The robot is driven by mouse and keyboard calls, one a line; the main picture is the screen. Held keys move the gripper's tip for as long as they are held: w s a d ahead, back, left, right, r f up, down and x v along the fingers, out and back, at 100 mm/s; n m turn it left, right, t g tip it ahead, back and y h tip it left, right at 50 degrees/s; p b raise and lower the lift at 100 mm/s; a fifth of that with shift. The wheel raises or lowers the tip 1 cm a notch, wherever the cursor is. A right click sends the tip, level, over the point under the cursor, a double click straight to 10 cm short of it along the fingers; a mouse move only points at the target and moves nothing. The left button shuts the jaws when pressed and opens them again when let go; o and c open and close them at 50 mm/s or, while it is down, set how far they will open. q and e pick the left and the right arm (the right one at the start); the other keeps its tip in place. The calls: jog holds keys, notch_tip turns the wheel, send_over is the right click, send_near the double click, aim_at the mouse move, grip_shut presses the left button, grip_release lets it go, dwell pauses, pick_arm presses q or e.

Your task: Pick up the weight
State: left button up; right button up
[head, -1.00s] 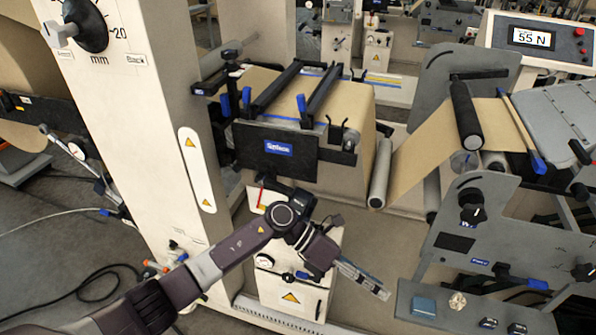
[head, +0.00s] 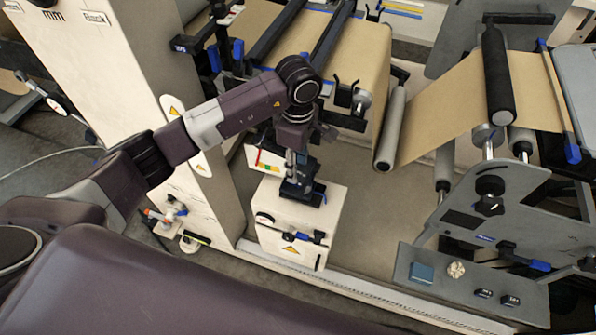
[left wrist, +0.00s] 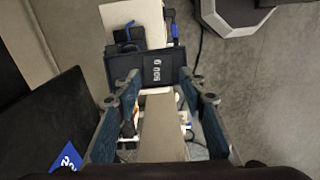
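The weight, a dark block marked 500 g (left wrist: 157,72), lies beyond the fingertips in the left wrist view. In the head view a dark block that looks like it (head: 303,192) is over the top of a small white cabinet (head: 295,222). My left gripper (head: 292,165) points down over this cabinet, close above the block. My right gripper does not show.
A grey shelf (head: 405,283) at the lower right bears a blue block (head: 421,273), a pale round piece (head: 456,269) and small dark blocks (head: 484,293). The cream machine column (head: 125,85) is left of the cabinet. Rollers and kraft web (head: 430,115) are behind and right.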

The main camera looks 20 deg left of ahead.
aim_at(302, 173)
pick_arm(q)
jog(key=shift+w+f+p, duration=0.1)
jog(key=shift+f+p, duration=0.45)
jog(key=shift+f, duration=1.35)
jog(key=shift+w+r, duration=0.1)
grip_shut()
